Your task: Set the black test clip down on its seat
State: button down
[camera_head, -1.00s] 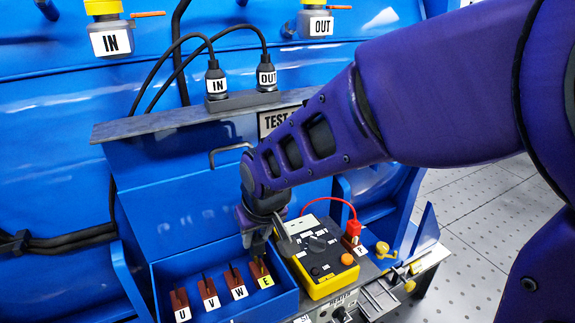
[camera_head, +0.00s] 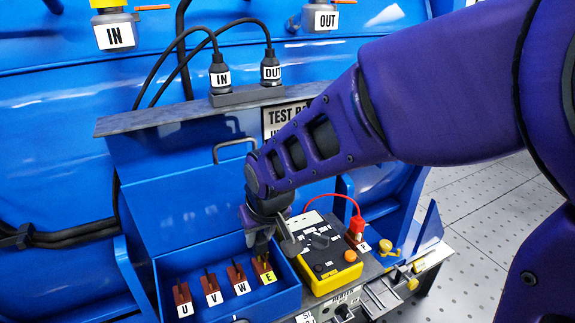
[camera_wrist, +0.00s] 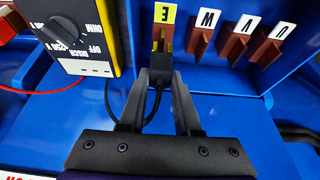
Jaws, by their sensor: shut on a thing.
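My gripper (camera_wrist: 162,78) points down into the blue terminal tray and is shut on the black test clip (camera_wrist: 160,72). The clip is small and dark, mostly hidden between the fingertips, and a black lead (camera_wrist: 113,108) curls away from it to the left in the wrist view. The brown terminal post marked E (camera_wrist: 163,40), with a yellow label, is right at the fingertips. I cannot tell whether the clip touches or sits around it. In the head view my gripper (camera_head: 272,238) is just above the E post (camera_head: 264,270), and the clip is hard to make out.
Brown posts U (camera_head: 183,298), V (camera_head: 211,289) and W (camera_head: 239,279) stand in a row beside E. The yellow and black meter (camera_head: 328,262) is close on the right. A red clip (camera_head: 357,226) with a red lead stands beyond it. The tray walls (camera_head: 228,310) surround the posts.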

jog(key=shift+f, duration=1)
jog(key=c, duration=0.5)
grip_release()
jog(key=shift+c, duration=0.2)
